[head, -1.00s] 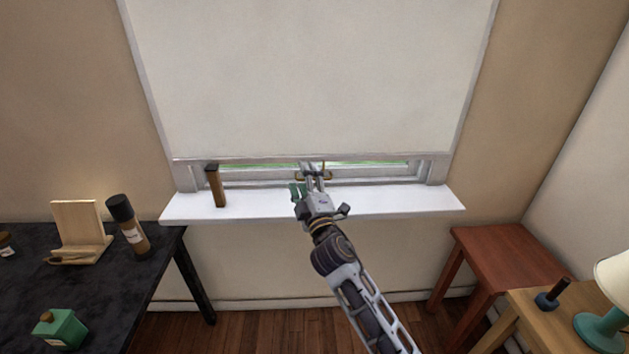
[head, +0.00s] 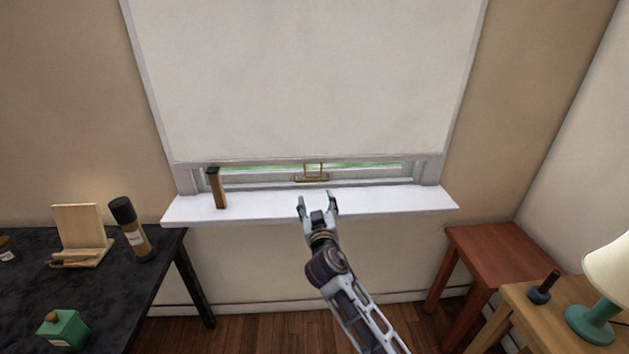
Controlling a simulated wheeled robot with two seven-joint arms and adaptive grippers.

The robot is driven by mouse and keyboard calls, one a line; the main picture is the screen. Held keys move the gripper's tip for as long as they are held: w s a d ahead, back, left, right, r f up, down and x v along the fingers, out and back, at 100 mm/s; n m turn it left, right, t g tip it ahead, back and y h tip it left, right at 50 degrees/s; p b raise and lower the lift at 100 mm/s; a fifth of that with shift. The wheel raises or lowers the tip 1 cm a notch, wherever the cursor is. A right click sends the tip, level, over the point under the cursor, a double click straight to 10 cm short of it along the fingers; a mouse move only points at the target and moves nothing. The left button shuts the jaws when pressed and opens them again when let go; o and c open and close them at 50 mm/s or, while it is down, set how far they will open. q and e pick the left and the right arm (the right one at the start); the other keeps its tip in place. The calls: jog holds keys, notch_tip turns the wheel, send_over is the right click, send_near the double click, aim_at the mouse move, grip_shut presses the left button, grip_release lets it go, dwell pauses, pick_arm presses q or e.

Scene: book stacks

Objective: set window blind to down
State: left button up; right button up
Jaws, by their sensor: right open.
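The white window blind (head: 315,80) covers most of the window. Its lower edge hangs a little above the sill, and a narrow strip of glass with green outside shows below it. A small brass-coloured handle (head: 313,172) shows at the middle of the blind's lower edge. My right gripper (head: 318,199) is open and empty, in front of the white sill (head: 400,202), below and apart from the handle. My left gripper is not in view.
A brown upright block (head: 217,188) stands on the sill's left part. A dark table (head: 120,290) at left holds a wooden stand, a bottle and a green container (head: 63,330). At right are a reddish stool (head: 500,252) and a wooden table with a lamp (head: 600,290).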

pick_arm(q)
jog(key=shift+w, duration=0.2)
pick_arm(e)
jog(key=shift+d+f+m, duration=0.1)
jog(key=shift+d+m, duration=0.05)
jog(key=shift+m, duration=1.35)
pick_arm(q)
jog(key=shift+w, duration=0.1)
